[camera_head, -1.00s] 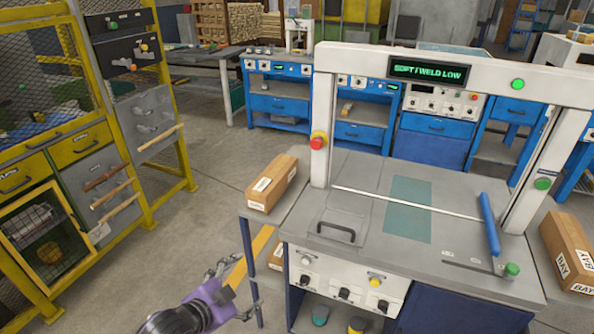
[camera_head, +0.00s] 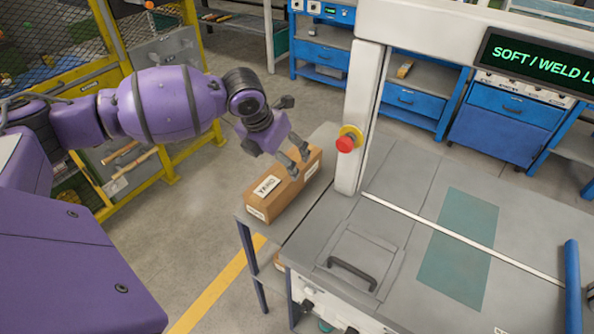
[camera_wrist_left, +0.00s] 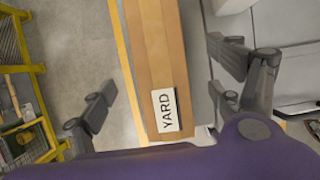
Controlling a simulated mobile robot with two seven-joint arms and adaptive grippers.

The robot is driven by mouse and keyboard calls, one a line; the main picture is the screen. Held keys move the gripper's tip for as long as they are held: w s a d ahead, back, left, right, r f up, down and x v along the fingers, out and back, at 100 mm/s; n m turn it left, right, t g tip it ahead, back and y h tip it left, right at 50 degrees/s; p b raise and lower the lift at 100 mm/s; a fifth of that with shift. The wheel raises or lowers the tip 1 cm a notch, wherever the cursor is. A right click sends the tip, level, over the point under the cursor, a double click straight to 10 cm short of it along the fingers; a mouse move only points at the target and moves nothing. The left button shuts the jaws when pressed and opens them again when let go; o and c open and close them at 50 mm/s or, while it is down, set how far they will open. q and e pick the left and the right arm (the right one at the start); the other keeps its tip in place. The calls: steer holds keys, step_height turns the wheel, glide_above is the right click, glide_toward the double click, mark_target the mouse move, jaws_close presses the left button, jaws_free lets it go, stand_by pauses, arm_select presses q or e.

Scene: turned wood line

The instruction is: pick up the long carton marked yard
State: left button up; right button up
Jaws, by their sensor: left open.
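The long brown carton (camera_head: 289,196) with a white label reading YARD lies on a grey side shelf (camera_head: 318,203) left of the machine. In the left wrist view the carton (camera_wrist_left: 158,50) runs lengthwise up the picture, its label facing me. My left gripper (camera_head: 276,152) is open above the carton, pointing down. In the left wrist view its fingers (camera_wrist_left: 160,82) are spread on both sides of the carton, with a gap on each side. The head view does not show clearly how far the fingertips are above the carton. My right gripper is out of view.
The machine's white post (camera_head: 360,120) with a red button (camera_head: 346,143) stands close right of the carton. The grey worktop (camera_head: 400,225) has a black handle (camera_head: 352,273). A yellow rack (camera_head: 170,160) is on the left. Floor between is clear.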

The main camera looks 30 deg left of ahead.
mark_target(285, 170)
arm_select(q)
steer(key=shift+s, duration=0.5)
steer(key=shift+x, duration=1.05)
steer(key=x, duration=0.4)
steer(key=shift+w+f, duration=0.35)
steer(key=shift+f, duration=0.25)
steer(key=shift+w+f, duration=0.2)
steer(key=shift+s+r, duration=0.1)
steer(key=c, duration=1.8)
steer(key=shift+o, duration=0.2)
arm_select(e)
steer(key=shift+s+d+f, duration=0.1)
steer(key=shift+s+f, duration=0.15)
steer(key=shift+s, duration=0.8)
arm_select(q)
steer(key=shift+r, duration=0.15)
